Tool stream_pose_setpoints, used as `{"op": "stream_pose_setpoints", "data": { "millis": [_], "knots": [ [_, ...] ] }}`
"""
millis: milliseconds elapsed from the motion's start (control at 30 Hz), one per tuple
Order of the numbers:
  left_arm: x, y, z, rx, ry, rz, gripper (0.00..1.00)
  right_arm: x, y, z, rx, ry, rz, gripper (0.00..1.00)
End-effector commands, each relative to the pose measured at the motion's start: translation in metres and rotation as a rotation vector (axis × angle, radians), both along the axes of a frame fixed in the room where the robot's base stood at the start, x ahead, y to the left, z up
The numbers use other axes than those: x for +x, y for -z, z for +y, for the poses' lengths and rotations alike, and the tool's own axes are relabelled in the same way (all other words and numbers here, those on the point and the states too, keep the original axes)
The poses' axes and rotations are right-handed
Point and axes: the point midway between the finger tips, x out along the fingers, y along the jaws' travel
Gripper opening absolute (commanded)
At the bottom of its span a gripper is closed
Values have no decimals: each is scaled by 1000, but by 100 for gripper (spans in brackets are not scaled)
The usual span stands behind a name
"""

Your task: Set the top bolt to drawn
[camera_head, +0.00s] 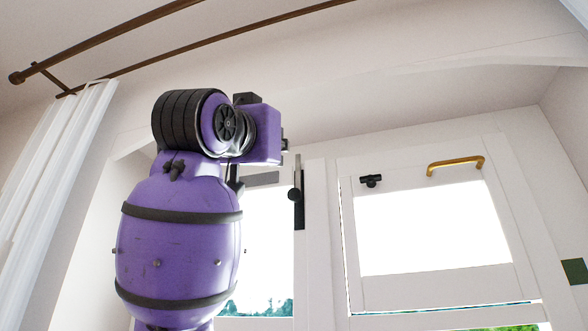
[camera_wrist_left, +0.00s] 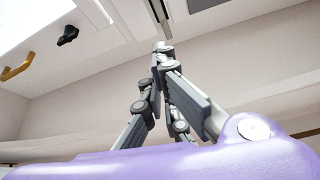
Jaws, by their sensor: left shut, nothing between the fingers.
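The top bolt (camera_head: 299,205) is a narrow black upright plate with a thin rod above it and a round dark knob on its left side. It is mounted on the white window frame, right of my left arm in the head view. The wrist view shows a dark upright strip, apparently this bolt (camera_wrist_left: 157,11), just beyond my fingertips. My left gripper (camera_wrist_left: 163,47) is shut and empty, its tips together close to the strip; I cannot tell whether they touch it. In the head view its fingers are mostly hidden behind my purple wrist. My right gripper is out of view.
Right of the bolt is a white-framed window panel (camera_head: 349,230) with a small black latch (camera_head: 371,181) and a brass handle (camera_head: 455,165). A sloping ceiling and curtain rod (camera_head: 120,29) are above. A white curtain (camera_head: 62,170) hangs at left.

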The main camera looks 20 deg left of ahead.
Motion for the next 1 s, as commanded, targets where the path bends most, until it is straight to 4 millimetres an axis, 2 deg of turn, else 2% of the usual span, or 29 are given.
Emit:
{"op": "stream_pose_setpoints", "data": {
  "millis": [167,400,667,800,1000],
  "knots": [
    [12,-6,-1,-1,0,4,0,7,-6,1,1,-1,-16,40],
    [50,-27,-5,0,0,3,0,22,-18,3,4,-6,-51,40],
    [87,-46,-8,0,0,2,0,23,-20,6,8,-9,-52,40],
    [93,-27,-6,1,-1,2,0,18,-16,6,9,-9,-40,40],
    [95,-10,-3,0,0,2,0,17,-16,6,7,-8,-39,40]
  ]
}}
